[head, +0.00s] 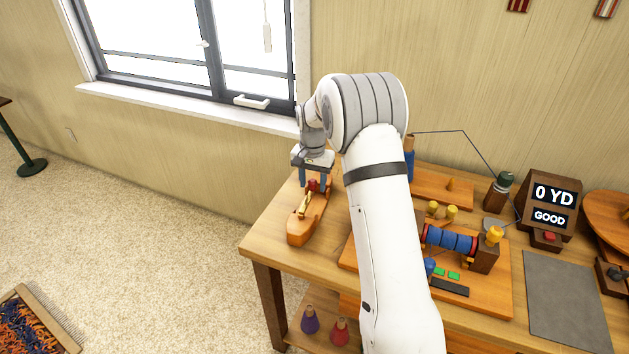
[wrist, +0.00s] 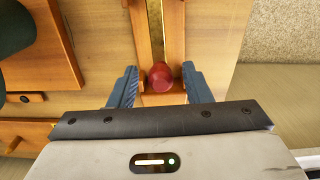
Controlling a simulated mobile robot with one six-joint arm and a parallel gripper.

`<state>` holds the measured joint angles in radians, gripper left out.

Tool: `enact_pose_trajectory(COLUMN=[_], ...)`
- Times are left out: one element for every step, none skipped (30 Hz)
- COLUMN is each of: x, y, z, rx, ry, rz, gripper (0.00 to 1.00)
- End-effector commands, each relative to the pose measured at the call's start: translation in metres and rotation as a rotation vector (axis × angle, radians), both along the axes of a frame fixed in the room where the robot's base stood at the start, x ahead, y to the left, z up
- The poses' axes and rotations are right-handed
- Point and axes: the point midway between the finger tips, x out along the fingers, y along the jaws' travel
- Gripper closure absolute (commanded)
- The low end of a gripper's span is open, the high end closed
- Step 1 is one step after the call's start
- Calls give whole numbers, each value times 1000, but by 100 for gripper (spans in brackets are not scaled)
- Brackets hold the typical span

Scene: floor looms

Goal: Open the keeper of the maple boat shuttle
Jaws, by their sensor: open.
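The maple boat shuttle (head: 308,222) lies near the left end of the wooden table, its long axis running away from me. A brass bar (head: 305,204) lies along its hollow; it also shows in the wrist view (wrist: 155,30). A red knob (head: 313,184) sits at the far end of the bar. In the wrist view the red knob (wrist: 160,77) is between the two blue fingers of my gripper (wrist: 160,85), with gaps on both sides. My gripper (head: 312,180) is open and above the shuttle's far end. I cannot tell how high the fingertips are.
A winder with a blue spool (head: 450,240) stands right of my arm. A display (head: 551,205) reads "0 YD" and "GOOD". A grey mat (head: 565,300) lies at front right. Purple (head: 310,320) and red cones (head: 340,331) stand on the lower shelf.

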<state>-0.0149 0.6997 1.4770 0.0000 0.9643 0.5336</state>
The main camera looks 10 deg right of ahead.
Motion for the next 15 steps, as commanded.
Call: enact_pose_trajectory(x=[0, 0, 0, 0, 0, 0, 0, 0, 0, 0, 0, 0, 0, 0, 0], y=[0, 0, 0, 0, 0, 0, 0, 0, 0, 0, -1, -1, -1, -1, -1], z=[0, 0, 0, 0, 0, 0, 0, 0, 0, 0, 0, 0, 0, 0, 0], rx=[0, 0, 0, 0, 0, 0, 0, 0, 0, 0, 0, 0, 0, 0, 0], ry=[0, 0, 0, 0, 0, 0, 0, 0, 0, 0, 0, 0, 0, 0, 0], rz=[0, 0, 0, 0, 0, 0, -1, -1, -1, -1, -1, -1, -1, -1, -1], gripper=[56, 56, 56, 56, 56, 59, 61, 64, 67, 70, 72, 75, 78, 80, 83])
